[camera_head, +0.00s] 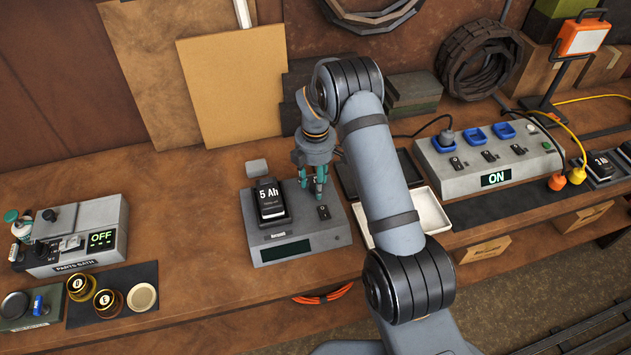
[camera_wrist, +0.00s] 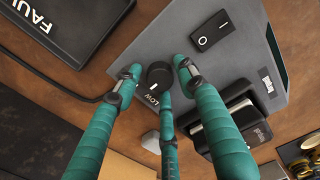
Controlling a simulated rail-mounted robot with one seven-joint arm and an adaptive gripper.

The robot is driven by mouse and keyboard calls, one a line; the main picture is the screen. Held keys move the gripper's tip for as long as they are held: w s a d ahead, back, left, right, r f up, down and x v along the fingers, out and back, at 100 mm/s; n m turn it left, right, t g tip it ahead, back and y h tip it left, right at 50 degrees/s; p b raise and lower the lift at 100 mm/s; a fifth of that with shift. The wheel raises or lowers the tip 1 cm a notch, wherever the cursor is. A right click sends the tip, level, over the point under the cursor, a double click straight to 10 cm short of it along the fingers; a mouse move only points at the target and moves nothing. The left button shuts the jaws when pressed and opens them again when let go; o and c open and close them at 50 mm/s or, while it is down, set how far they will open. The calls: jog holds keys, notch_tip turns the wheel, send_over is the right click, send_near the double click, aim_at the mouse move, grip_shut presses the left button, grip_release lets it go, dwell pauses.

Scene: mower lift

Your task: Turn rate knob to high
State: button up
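The rate knob (camera_wrist: 158,76) is a small round black knob on the grey charger (camera_head: 262,246), beside a printed LOW label. The charger also shows in the wrist view (camera_wrist: 262,45). My gripper (camera_head: 316,186) points down over the charger's back right part. In the wrist view its three teal fingertips (camera_wrist: 157,71) stand around the knob, with gaps visible at left and right, so it is open. In the head view my gripper hides the knob.
A 5 Ah battery (camera_head: 269,200) sits on the charger left of my gripper. A black rocker switch (camera_head: 323,212) is in front. A white tray (camera_head: 432,212) is close at right. The parts bath (camera_head: 75,240) reads OFF; another powered unit (camera_head: 484,165) reads ON.

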jog(key=c, duration=0.9)
jog(key=shift+m, duration=0.3)
jog(key=m+b, duration=0.2)
jog(key=shift+f+m+b, duration=0.2)
jog(key=shift+m+b, duration=0.1)
jog(key=shift+b, duration=0.1)
jog(key=m+b, duration=0.2)
jog(key=m, duration=0.1)
jog(key=shift+m, duration=0.3)
jog(key=m+b, duration=0.2)
jog(key=m, duration=0.1)
jog(key=shift+r+m+b, duration=0.2)
jog(key=shift+m+b, duration=0.85)
jog(key=shift+m, duration=1.05)
jog(key=o, duration=1.2)
jog(key=shift+c, duration=0.2)
